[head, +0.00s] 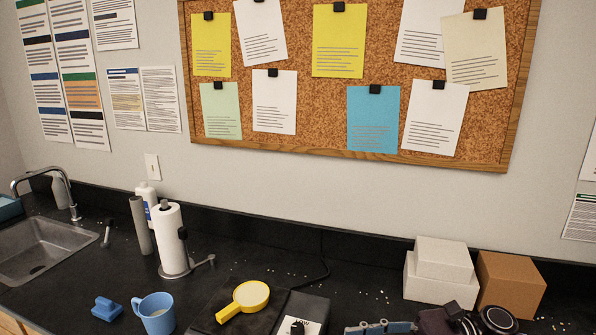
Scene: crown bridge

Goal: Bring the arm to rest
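Dark rounded parts with pale rings, which look like my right arm (497,320), show at the bottom edge right of the middle. A grey-blue piece (382,328) beside them, cut off by the bottom edge, may be part of my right gripper. Its fingertips cannot be made out, so I cannot tell whether it is open, shut or holding anything. My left arm and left gripper are not in view.
On the black counter (75,265) stand a sink (40,250), paper towel roll (170,238), blue mug (155,313), blue block (106,308), yellow round-headed handled object (245,299), dark box with label (303,318), white boxes (440,272) and brown box (510,283). A corkboard (340,75) hangs behind.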

